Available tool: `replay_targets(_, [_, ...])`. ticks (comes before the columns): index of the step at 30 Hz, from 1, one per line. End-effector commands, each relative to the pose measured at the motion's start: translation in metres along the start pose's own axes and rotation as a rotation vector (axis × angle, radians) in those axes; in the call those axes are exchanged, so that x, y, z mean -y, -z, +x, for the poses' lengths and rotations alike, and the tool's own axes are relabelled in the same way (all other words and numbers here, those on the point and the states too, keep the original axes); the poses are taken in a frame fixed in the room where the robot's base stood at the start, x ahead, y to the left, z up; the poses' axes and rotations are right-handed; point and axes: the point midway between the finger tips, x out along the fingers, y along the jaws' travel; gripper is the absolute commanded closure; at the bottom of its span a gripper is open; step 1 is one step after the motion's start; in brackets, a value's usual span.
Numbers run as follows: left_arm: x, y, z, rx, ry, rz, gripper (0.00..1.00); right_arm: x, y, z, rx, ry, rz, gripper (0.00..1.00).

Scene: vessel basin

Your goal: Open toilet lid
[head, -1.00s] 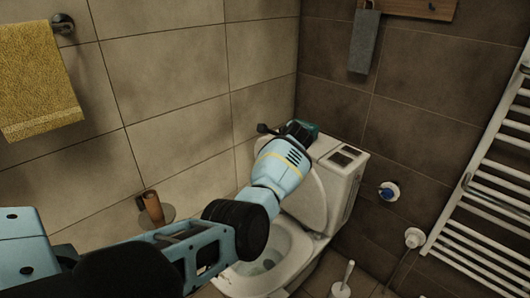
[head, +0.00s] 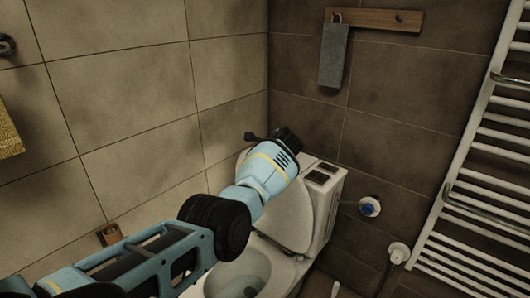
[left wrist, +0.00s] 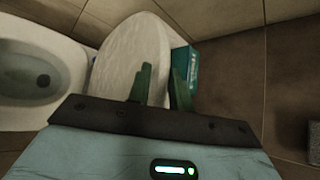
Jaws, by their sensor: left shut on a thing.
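The toilet lid (head: 290,218) stands raised, close to upright, in front of the cistern (head: 322,190). The open toilet bowl (head: 238,275) shows below it, and its inside is visible. In the left wrist view the pale lid (left wrist: 128,55) fills the upper middle, with the bowl (left wrist: 35,85) at the left. My left gripper (left wrist: 163,85) is shut on the lid near its edge, one green finger over the lid's face and the other just past its side. In the head view my left arm covers part of the lid and bowl, and the fingertips are hidden. My right gripper is out of view.
A white towel radiator (head: 475,170) stands at the right. A grey towel (head: 333,55) hangs from a wooden rail (head: 375,20) above. Tiled walls close in behind and to the left.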

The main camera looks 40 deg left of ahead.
Motion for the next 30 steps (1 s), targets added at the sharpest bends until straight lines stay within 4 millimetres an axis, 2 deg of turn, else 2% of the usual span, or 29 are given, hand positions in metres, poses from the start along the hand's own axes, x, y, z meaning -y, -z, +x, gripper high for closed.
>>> replay_targets(1, [-0.007,0.007,0.003,-0.011,-0.011,0.003,0.78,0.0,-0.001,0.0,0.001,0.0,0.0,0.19])
replay_targets(5, [-0.006,0.006,0.002,-0.009,-0.01,0.003,0.61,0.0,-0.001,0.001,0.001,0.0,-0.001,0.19])
replay_targets(17, [-0.002,0.002,-0.004,-0.004,-0.004,0.001,0.6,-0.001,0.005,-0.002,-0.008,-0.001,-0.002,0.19])
replay_targets(24, [0.003,-0.001,-0.033,-0.006,0.003,-0.003,0.6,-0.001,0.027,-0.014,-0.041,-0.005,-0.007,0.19])
replay_targets(30, [0.002,0.001,-0.058,-0.006,0.001,-0.002,0.6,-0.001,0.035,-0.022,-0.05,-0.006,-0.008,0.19])
